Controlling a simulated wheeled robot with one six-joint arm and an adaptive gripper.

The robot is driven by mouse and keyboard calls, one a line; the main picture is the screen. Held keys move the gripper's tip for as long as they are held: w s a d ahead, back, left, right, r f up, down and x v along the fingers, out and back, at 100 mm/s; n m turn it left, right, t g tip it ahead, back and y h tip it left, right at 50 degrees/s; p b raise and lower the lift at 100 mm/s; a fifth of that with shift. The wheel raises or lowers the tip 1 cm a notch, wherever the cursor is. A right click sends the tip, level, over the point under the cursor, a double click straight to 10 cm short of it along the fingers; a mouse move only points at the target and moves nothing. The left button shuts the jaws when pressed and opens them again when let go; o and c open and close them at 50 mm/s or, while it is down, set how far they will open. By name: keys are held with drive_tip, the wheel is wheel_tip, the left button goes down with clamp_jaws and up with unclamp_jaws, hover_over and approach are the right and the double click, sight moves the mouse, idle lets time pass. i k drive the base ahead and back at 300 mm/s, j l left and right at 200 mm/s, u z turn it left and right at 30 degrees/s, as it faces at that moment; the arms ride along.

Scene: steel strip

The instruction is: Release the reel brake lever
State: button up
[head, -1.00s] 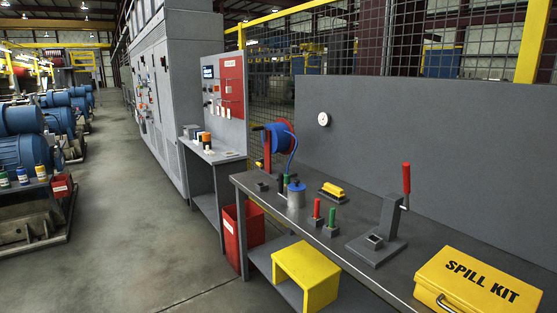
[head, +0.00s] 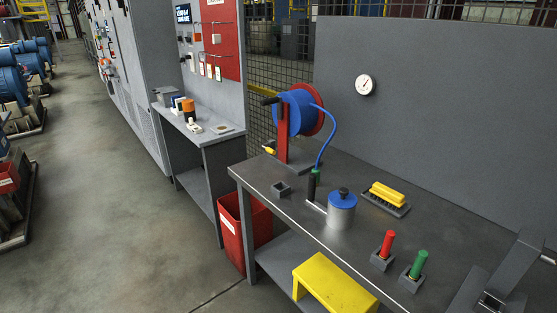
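The hose reel (head: 294,112), a blue drum with a red flange, stands on a red upright (head: 283,137) at the far left end of the workbench. A black handle (head: 269,100) sticks out from the drum's left side. A small yellow-ended lever (head: 268,150) shows low on the left of the upright; it is too small to tell its exact position. A blue hose (head: 332,128) hangs from the reel to a black and green nozzle (head: 313,184). My gripper is not in view.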

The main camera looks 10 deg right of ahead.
sight(265, 146)
drive_tip(key=i+j, duration=0.15)
drive_tip(key=i, duration=0.15)
drive_tip(key=i+j, duration=0.2)
drive_tip(key=i, duration=0.15)
drive_tip(key=i+j+u, duration=0.1)
drive_tip(key=j, duration=0.3)
drive_tip(key=i+j+u, duration=0.1)
drive_tip(key=j, duration=0.25)
drive_tip(key=i+j+u, duration=0.15)
drive_tip(key=i+j, duration=0.1)
drive_tip(key=j, duration=0.1)
